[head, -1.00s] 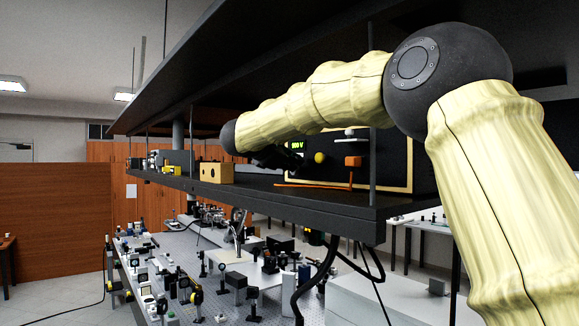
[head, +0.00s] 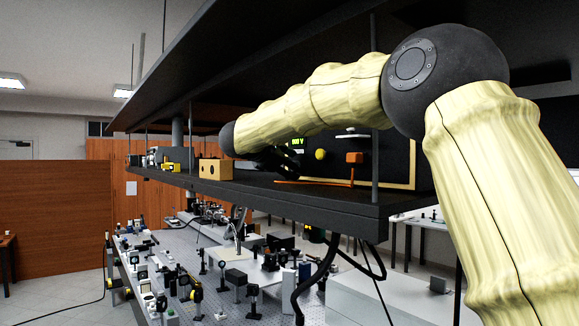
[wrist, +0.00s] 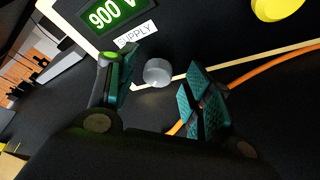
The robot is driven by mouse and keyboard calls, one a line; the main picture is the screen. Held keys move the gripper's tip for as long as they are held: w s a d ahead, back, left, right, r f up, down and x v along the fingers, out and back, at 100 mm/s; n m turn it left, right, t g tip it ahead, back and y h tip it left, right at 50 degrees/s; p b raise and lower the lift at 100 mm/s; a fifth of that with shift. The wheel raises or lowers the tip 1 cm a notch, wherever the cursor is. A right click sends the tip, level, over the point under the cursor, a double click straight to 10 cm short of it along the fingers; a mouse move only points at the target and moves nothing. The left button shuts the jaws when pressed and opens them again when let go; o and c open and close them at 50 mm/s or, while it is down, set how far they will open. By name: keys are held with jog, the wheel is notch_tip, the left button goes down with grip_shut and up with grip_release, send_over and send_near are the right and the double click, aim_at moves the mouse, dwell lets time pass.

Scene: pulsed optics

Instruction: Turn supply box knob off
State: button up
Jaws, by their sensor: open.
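The supply box (head: 397,150) is a black panel with a pale border. Its green display (wrist: 112,15) reads 900 V above a "SUPPLY" label (wrist: 135,35). A round grey knob (wrist: 158,73) sits beside the label. In the wrist view my gripper (wrist: 163,76) is open, with one teal-padded finger on each side of the knob. The knob appears between the fingertips; I cannot tell whether they touch it. In the head view my gripper (head: 285,162) is a dark shape at the panel's left, and the grey knob is not distinguishable there.
A yellow knob (head: 320,154) and an orange part (head: 354,158) with an orange cable (wrist: 262,63) are nearby. A yellow box (head: 215,169) stands left on the black shelf (head: 330,195). A shelf post (head: 374,150) stands in front of the panel. Optics crowd the table below.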

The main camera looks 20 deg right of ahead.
jog(key=v, duration=1.1)
jog(key=shift+s, duration=0.2)
jog(key=shift+w+f, duration=0.1)
jog(key=shift+f, duration=0.05)
